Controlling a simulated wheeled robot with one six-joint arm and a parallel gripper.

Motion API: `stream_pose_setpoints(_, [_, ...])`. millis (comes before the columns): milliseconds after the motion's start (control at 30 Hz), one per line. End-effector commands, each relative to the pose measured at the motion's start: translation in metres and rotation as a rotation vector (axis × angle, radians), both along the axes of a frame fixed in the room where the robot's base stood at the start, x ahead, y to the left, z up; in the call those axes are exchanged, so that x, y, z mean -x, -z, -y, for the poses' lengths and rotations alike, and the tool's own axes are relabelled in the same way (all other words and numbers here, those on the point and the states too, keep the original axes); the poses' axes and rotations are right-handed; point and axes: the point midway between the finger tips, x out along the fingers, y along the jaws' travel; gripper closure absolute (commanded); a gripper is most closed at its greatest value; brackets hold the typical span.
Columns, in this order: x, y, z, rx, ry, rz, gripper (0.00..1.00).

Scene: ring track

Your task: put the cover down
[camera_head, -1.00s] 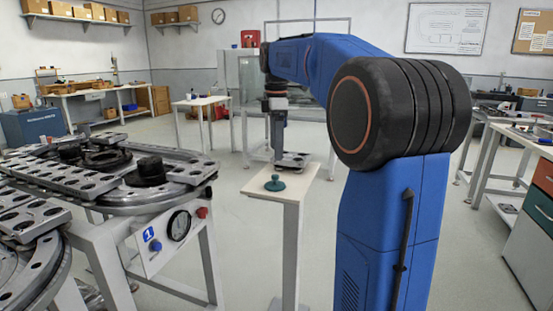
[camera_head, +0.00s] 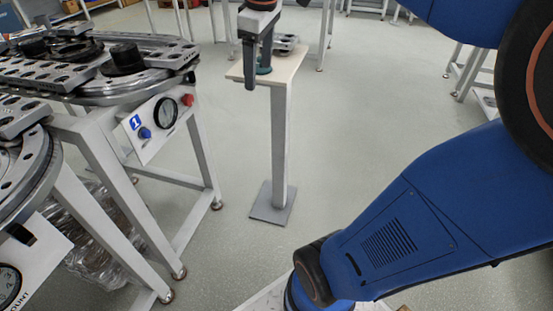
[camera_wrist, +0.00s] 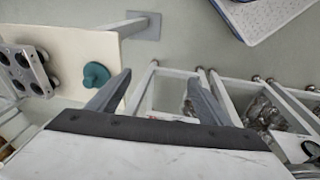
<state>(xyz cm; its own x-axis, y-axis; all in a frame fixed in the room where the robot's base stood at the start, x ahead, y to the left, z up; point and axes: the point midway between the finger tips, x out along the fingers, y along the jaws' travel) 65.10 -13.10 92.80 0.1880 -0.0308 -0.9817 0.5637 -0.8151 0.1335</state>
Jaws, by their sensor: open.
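The teal round cover (camera_wrist: 96,75), with a knob on top, sits on the small pale table (camera_wrist: 75,45). In the head view the cover (camera_head: 264,70) is partly hidden behind a finger. My gripper (camera_wrist: 157,88) is open, with nothing between its fingers. In the wrist view the cover lies to the left of both fingers, just past the left fingertip. In the head view my gripper (camera_head: 257,74) points down at the near edge of the small table.
A grey plate with holes (camera_wrist: 25,70) lies on the small table beside the cover. The ring track (camera_head: 100,85) with its dial gauge (camera_head: 166,111) stands to the left. The floor right of the small table is clear.

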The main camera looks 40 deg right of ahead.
Motion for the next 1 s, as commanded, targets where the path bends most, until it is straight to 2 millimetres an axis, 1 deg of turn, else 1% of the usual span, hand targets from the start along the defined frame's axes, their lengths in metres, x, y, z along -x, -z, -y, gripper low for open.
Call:
stream_pose_setpoints(33, [0.016,0.01,-0.008,-0.008,0.038,0.019,0.28])
stream_pose_setpoints(100, [0.035,0.026,-0.017,-0.023,0.105,0.045,0.28])
stream_pose_setpoints(267, [0.078,0.065,-0.035,-0.069,0.254,0.108,0.28])
stream_pose_setpoints(400, [0.113,0.103,-0.048,-0.118,0.382,0.159,0.28])
stream_pose_setpoints(500, [0.134,0.128,-0.054,-0.153,0.461,0.187,0.28])
stream_pose_setpoints(600, [0.148,0.148,-0.058,-0.182,0.521,0.208,0.28])
stream_pose_setpoints(700, [0.157,0.16,-0.06,-0.201,0.559,0.221,0.28])
stream_pose_setpoints(800, [0.161,0.166,-0.061,-0.21,0.576,0.228,0.28])
stream_pose_setpoints(1000, [0.161,0.166,-0.061,-0.212,0.58,0.228,0.28])
